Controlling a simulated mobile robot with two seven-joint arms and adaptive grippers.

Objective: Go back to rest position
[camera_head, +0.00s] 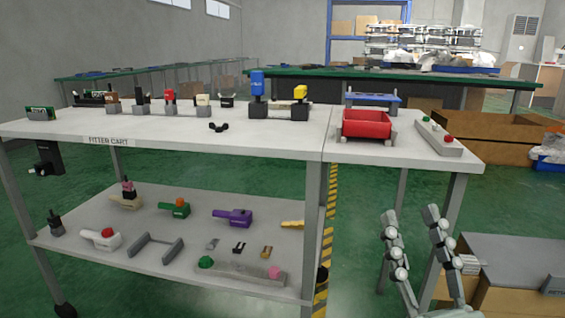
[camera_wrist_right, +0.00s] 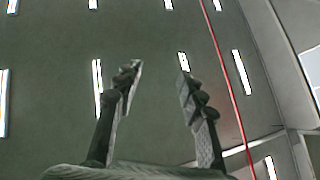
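My right gripper (camera_head: 410,216) stands at the lower right of the head view, in front of the cart's right end, with its two fingers pointing up. The fingers are apart with nothing between them. The right wrist view also shows this gripper (camera_wrist_right: 159,72) open and empty against the ceiling and its lights. My left gripper is not in the head view. Lever fixtures with a blue handle (camera_head: 257,82) and a yellow handle (camera_head: 300,92) stand on the cart top, away from my right gripper.
The white cart top (camera_head: 180,132) joins a side table (camera_head: 390,153) holding a red bin (camera_head: 367,124). The lower shelf (camera_head: 130,230) carries several fixtures. A grey box (camera_head: 515,255) and cardboard boxes stand at right. Green floor shows between the cart and boxes.

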